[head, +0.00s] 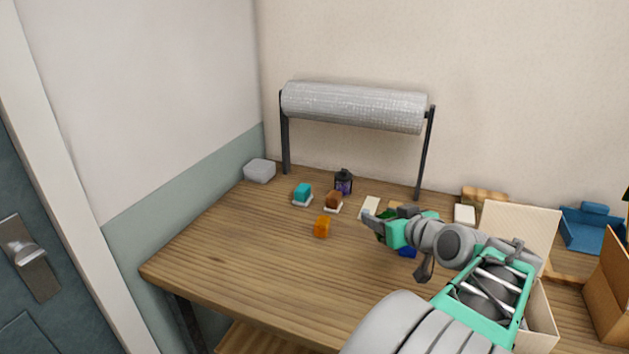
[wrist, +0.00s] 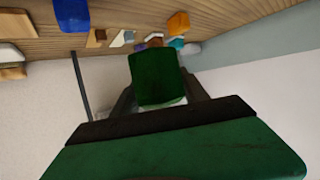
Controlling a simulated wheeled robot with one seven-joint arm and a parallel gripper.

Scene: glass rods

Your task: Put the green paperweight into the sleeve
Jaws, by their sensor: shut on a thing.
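The green paperweight (wrist: 158,78) is a dark green block. It sits between the fingers of my gripper (wrist: 160,98) in the wrist view, with a pale patch at its lower end. In the head view only a small piece of the green paperweight (head: 386,214) shows behind my gripper (head: 378,221), above the right half of the table. My gripper is shut on it. A flat cream piece (head: 370,207) lies just behind the gripper; I cannot tell whether it is the sleeve.
On the wooden table (head: 240,260) are an orange block (head: 322,227), a blue block (head: 407,253), teal (head: 303,190) and brown (head: 333,200) blocks on white bases, and a dark purple jar (head: 343,183). A bubble-wrap roll (head: 352,107) stands behind. The front left is clear.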

